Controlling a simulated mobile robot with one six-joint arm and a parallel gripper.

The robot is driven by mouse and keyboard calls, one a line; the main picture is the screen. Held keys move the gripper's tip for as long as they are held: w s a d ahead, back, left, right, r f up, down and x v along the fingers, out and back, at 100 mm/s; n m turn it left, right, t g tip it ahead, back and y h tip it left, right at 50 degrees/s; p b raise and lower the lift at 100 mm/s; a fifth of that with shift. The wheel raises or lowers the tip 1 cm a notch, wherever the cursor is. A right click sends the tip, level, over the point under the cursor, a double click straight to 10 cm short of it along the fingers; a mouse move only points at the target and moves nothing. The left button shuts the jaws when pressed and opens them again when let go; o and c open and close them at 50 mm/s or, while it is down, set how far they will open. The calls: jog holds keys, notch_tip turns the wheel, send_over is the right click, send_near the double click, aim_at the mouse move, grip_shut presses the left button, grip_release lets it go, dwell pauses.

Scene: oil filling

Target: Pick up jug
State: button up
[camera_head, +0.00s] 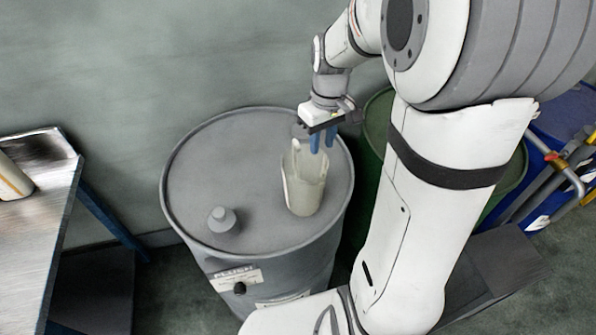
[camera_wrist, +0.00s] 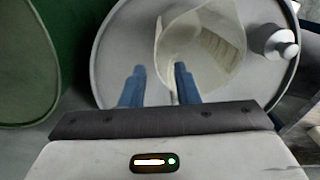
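A translucent cream jug (camera_head: 304,186) stands upright on the grey drum (camera_head: 240,150), right of the middle of its lid. In the wrist view the jug (camera_wrist: 215,42) shows from above, with its wide mouth just beyond the fingers. My gripper (camera_head: 320,139) is above and behind the jug, with its blue fingers pointing down near the jug's rim. In the wrist view the two fingers of my gripper (camera_wrist: 160,72) are apart with a gap between them. Nothing is clearly held. I cannot tell whether a finger touches the jug.
A grey cap (camera_head: 222,219) sits on the drum's lid, left of the jug. A green drum (camera_head: 376,118) stands behind right, and a blue drum (camera_head: 568,112) with a hand truck frame is farther right. A metal table (camera_head: 50,210) with a white container (camera_head: 12,180) is at left.

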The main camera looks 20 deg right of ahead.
aim_at(320, 164)
notch_tip(320, 164, down, 6)
jog(key=shift+w+r+p, duration=0.15)
jog(key=shift+p, duration=0.4)
grip_shut()
